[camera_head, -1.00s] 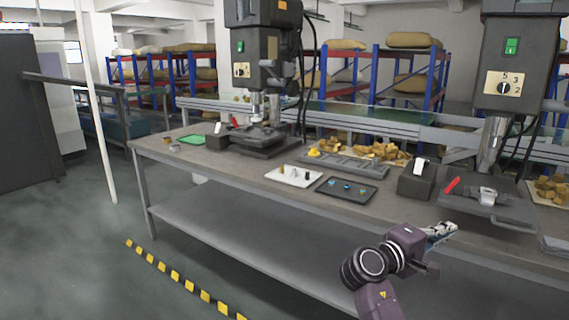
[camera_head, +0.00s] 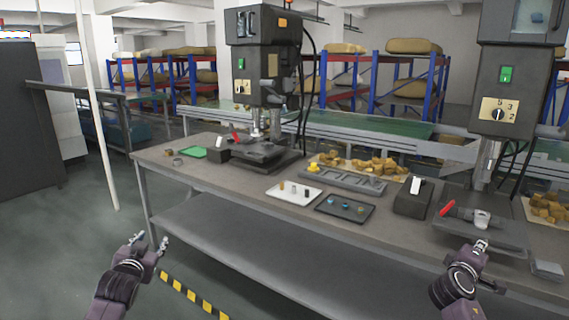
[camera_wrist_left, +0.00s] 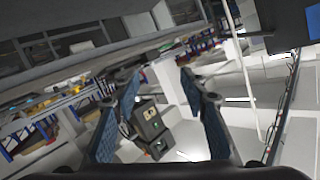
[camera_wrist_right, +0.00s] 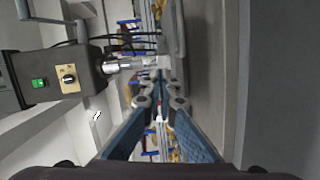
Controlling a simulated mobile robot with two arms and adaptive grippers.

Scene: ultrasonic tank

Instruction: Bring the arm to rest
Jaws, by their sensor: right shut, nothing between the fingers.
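My left gripper (camera_head: 150,240) is at the lower left of the head view, in front of the bench's left end and over the floor. Its two fingers are spread apart with nothing between them, as the left wrist view (camera_wrist_left: 158,95) also shows. My right gripper (camera_head: 481,246) is at the lower right of the head view, by the bench's front edge near the right drill press. Its fingertips are together and hold nothing; in the right wrist view the fingers (camera_wrist_right: 160,100) meet closely.
The workbench (camera_head: 225,185) carries a white tray (camera_head: 293,193) and a black tray (camera_head: 345,208) with small parts. Two drill presses stand on it, one left (camera_head: 263,60) and one right (camera_head: 512,80). A red-handled tool (camera_head: 447,208) lies by the right press. Floor at left is clear.

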